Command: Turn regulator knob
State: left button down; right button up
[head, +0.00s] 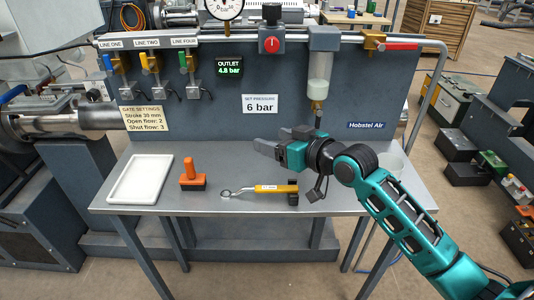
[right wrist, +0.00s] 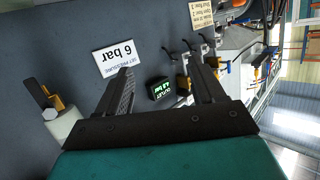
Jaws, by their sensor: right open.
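The green outlet display (head: 229,70) reads 4.8 bar, and the set-pressure sign (head: 260,107) reads 6 bar. My right gripper (head: 267,139) is open and empty, below the sign and well below the knob. In the right wrist view the outlet display (right wrist: 159,89) shows between the open fingers (right wrist: 160,75), and the sign (right wrist: 117,56) appears upside down; the knob is not visible there. My left gripper is out of view.
A pressure gauge (head: 223,6) is left of the knob. A filter bowl (head: 319,70) hangs to its right, near a red-handled valve (head: 396,46). Several line valves are at left.

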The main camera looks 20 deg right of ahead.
jog(key=shift+s+a+f, duration=0.35)
jog(key=shift+s+f, duration=0.05)
jog(key=shift+f, duration=0.2)
jog(key=shift+s+a+f, duration=0.35)
jog(key=shift+f, duration=0.2)
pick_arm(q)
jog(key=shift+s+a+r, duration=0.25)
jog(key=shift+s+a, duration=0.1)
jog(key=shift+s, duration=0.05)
